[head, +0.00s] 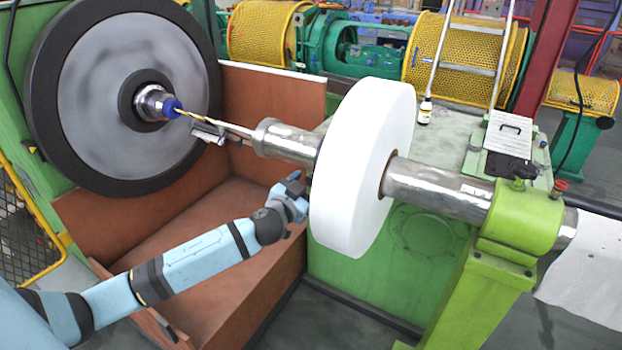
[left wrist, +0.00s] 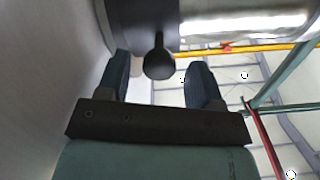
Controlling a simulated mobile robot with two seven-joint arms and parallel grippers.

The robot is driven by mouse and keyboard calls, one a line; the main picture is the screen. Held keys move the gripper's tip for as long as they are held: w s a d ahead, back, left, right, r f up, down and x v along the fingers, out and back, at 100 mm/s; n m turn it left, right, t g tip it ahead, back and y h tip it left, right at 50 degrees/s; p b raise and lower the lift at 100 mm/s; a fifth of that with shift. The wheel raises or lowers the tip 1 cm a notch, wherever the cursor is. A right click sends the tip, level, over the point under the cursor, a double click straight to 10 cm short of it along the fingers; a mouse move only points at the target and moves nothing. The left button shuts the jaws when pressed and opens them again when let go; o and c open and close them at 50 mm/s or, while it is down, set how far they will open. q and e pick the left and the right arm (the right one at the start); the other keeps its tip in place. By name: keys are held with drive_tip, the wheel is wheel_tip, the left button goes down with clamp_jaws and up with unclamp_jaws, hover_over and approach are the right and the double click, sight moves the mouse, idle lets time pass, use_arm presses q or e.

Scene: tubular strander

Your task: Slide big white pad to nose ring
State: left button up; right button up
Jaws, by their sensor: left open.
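The big white pad (head: 345,170) is a thick upright disc around the steel shaft (head: 435,188). The shaft runs through its middle. To its left, the shaft ends in a flared metal collar (head: 268,138), which looks like the nose ring; bare shaft shows between them. My left gripper (head: 300,183) is at the pad's left side, below the shaft; whether it touches the pad is unclear. In the left wrist view my left gripper (left wrist: 159,62) has its fingers apart, with a dark round knob seen between them. A pale surface at the left, probably the pad (left wrist: 35,80), is close. My right gripper is out of view.
A brown open-topped trough (head: 190,225) lies under the shaft's left end and my left arm. A large grey wheel (head: 125,85) stands at the left. A green bracket (head: 520,215) carries the shaft at the right. A green cabinet (head: 420,240) stands behind the pad.

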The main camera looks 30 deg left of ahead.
use_arm(q)
drive_tip(key=shift+w, duration=1.25)
clamp_jaws()
drive_tip(key=shift+a, duration=0.55)
drive_tip(key=a, duration=1.7)
drive_tip(key=shift+s+r+b, duration=0.15)
drive_tip(key=shift+s+b, duration=0.15)
drive_tip(key=shift+b, duration=0.1)
